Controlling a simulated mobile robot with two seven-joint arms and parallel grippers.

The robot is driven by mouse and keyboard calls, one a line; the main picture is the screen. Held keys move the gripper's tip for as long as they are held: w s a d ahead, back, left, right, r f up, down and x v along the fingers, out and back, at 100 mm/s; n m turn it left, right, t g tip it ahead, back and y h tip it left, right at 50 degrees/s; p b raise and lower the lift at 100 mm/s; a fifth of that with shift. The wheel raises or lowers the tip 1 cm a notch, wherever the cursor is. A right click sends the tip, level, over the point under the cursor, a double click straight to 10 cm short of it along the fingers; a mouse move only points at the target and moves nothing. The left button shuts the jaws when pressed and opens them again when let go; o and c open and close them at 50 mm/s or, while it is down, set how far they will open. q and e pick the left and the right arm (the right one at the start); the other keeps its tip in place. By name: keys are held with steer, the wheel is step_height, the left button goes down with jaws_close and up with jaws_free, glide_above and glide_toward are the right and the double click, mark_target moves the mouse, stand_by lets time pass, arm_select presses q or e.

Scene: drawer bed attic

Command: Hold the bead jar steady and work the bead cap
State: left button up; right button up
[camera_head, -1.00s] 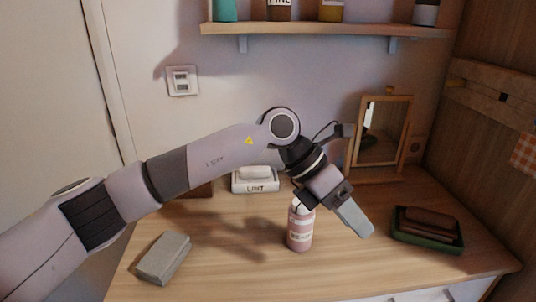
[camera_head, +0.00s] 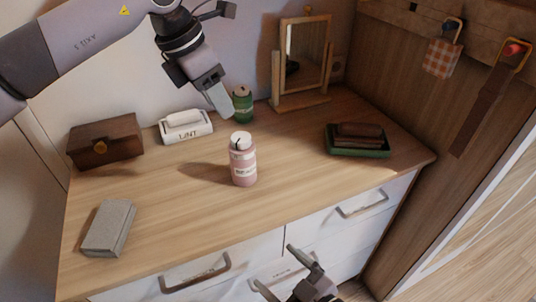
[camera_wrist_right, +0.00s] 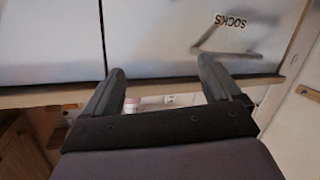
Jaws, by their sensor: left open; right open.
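The bead jar (camera_head: 243,171) is pink with a pale label and stands upright on the wooden top in the head view. Its white bead cap (camera_head: 241,141) sits on top, with a dark line on it. My left gripper (camera_head: 218,97) is open and empty, above and a little left of the jar, apart from it. My right gripper (camera_head: 274,266) is open and empty, low in front of the drawers. In the right wrist view its two fingers (camera_wrist_right: 162,66) are spread before an upside-down drawer front marked SOCKS.
A grey block (camera_head: 108,228), brown chest (camera_head: 105,142), LINT box (camera_head: 186,127), green jar (camera_head: 242,104), mirror (camera_head: 304,62) and green tray (camera_head: 357,153) surround the jar. Drawer handles (camera_head: 196,273) project in front.

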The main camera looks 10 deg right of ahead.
mark_target(243, 161)
steer(key=s+a+r+n+g+y, duration=0.2)
steer(key=a+r+n+g+y, duration=0.5)
steer(key=n, duration=0.7)
steer(key=w+r+n, duration=0.2)
steer(key=w, duration=0.1)
steer(key=w+d+r+n, duration=0.1)
steer(key=w+r+n, duration=0.2)
steer(key=w+d+r+n+y, duration=0.1)
steer(key=w+r+n, duration=0.1)
steer(key=r+n, duration=0.1)
steer(key=shift+w, duration=0.4)
steer(key=w+d+r+n+h, duration=0.3)
steer(key=w+d+r+n, duration=0.2)
steer(key=w+n, duration=0.45)
steer(key=f+n, duration=0.1)
steer(key=n, duration=0.1)
steer(key=w+f+n+h, duration=0.1)
steer(key=f+n, duration=0.2)
steer(key=n, duration=0.1)
steer(key=shift+w+a+f+h, duration=0.1)
steer(key=shift+w+f+h, duration=0.05)
steer(key=shift+w+h, duration=0.25)
steer(key=shift+s+f+n, duration=0.1)
steer(key=shift+f+n, duration=0.45)
steer(key=shift+f, duration=0.05)
steer(key=shift+a+f, duration=0.15)
steer(key=shift+a, duration=0.15)
steer(key=shift+x, duration=3.3)
